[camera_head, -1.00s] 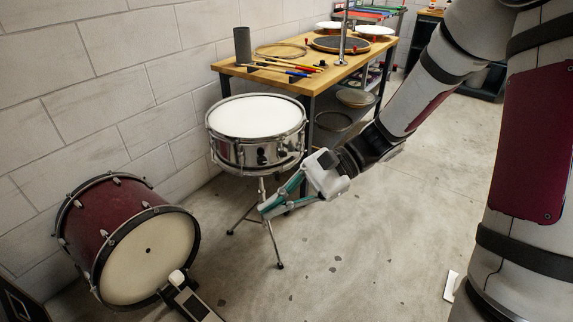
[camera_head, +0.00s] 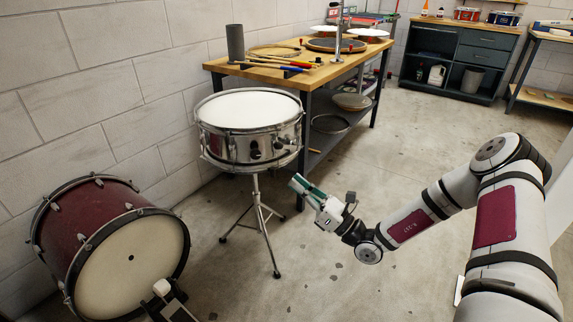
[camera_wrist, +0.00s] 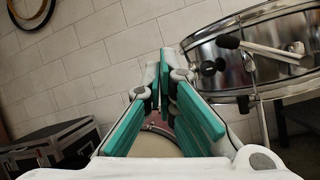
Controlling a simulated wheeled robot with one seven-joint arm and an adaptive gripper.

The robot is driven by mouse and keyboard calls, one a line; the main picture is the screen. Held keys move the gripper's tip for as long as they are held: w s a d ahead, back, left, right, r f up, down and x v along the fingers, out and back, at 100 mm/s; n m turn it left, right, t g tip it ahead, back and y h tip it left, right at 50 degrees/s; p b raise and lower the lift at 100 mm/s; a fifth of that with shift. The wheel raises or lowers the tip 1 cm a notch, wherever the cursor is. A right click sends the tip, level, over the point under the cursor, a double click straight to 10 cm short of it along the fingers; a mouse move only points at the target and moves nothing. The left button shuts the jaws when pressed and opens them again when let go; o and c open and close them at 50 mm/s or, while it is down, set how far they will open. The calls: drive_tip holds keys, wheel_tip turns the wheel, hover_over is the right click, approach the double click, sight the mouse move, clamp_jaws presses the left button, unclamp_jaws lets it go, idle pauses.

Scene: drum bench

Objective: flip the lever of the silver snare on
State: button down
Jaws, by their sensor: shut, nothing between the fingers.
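The silver snare (camera_head: 252,150) stands upright on a tripod stand (camera_head: 257,225) in front of the wooden bench. Dark fittings show on its shell, on the side facing right. In the wrist view the snare (camera_wrist: 207,52) fills the upper right. A pale lever (camera_wrist: 262,48) sticks out from its shell there, beside a dark round knob (camera_wrist: 208,68). My gripper (camera_head: 298,184), with teal finger pads, is shut and empty. It is right of the stand and lower than the drum, apart from it. In the wrist view its fingertips (camera_wrist: 166,57) are left of the lever.
A maroon bass drum (camera_head: 95,205) with a pedal (camera_head: 168,300) lies front left. Dark cases (camera_wrist: 45,145) stand by the wall. The floor right of the stand is clear.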

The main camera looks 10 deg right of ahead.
drive_tip(key=w+d+f+m+t+h+b, duration=0.1)
drive_tip(key=w+d+f+m+t+h, duration=0.1)
drive_tip(key=d+f+m+t+h, duration=0.3)
drive_tip(key=shift+w+f+m+h+b, duration=0.2)
drive_tip(key=shift+f+m+h+b, duration=0.15)
drive_tip(key=shift+f+m+h, duration=0.5)
drive_tip(key=shift+w+r, duration=0.1)
drive_tip(key=shift+r, duration=0.15)
drive_tip(key=b, duration=0.4)
approach(283, 146)
drive_tip(key=x, duration=0.6)
drive_tip(key=shift+w+a, duration=0.2)
drive_tip(key=shift+a, duration=0.25)
drive_tip(key=shift+m, duration=0.25)
drive_tip(key=shift+d+r+m+h+p, duration=0.15)
drive_tip(key=shift+r+m+h+p, duration=0.2)
drive_tip(key=shift+p, duration=0.45)
